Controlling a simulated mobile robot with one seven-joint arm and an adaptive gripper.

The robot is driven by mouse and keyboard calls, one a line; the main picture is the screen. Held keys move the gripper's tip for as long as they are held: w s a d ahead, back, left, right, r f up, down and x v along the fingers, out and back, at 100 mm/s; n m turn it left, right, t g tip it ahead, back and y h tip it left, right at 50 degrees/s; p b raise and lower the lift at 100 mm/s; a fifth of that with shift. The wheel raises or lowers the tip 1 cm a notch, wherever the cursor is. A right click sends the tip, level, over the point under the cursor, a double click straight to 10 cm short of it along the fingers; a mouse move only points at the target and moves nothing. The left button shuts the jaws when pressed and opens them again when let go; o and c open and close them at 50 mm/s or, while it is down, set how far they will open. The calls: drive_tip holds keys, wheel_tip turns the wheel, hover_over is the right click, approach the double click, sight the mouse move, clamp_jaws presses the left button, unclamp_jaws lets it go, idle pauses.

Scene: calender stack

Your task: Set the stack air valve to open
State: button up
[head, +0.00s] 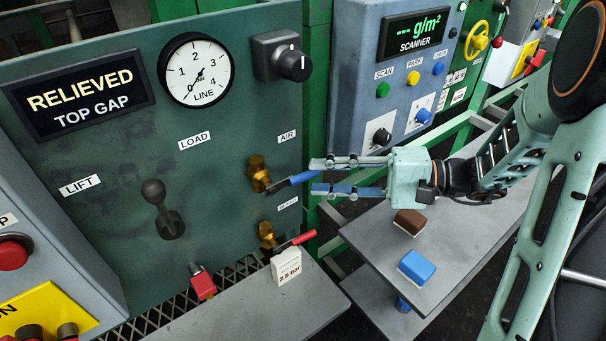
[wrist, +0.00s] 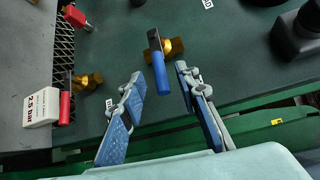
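The stack air valve has a brass body (head: 258,172) on the green panel under the AIR label (head: 287,136). Its blue lever (head: 300,179) points right and slightly up in the head view. In the wrist view, the blue lever (wrist: 160,75) points towards my gripper from the brass body (wrist: 172,46). My gripper (head: 316,176) is open, its two blue-padded fingers apart just right of the lever. In the wrist view my gripper (wrist: 160,84) has the lever's end between its fingertips, with gaps on both sides. I cannot see contact.
Below is a second brass valve (head: 267,235) with a red lever (head: 295,241), near a white "2.5 bar" tag (head: 286,268). A black LOAD lever (head: 162,208), LINE gauge (head: 196,70) and knob (head: 291,64) are on the panel. A grey shelf (head: 370,238) carries brown and blue blocks.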

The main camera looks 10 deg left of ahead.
sight(310, 178)
drive_tip(key=shift+s+a+f, duration=0.1)
drive_tip(key=shift+a+f, duration=0.05)
drive_tip(key=shift+a, duration=0.9)
drive_tip(key=shift+s+a+f, duration=0.1)
drive_tip(key=shift+a+f, duration=0.05)
drive_tip(key=shift+a, duration=0.9)
drive_tip(key=shift+c, duration=0.4)
clamp_jaws()
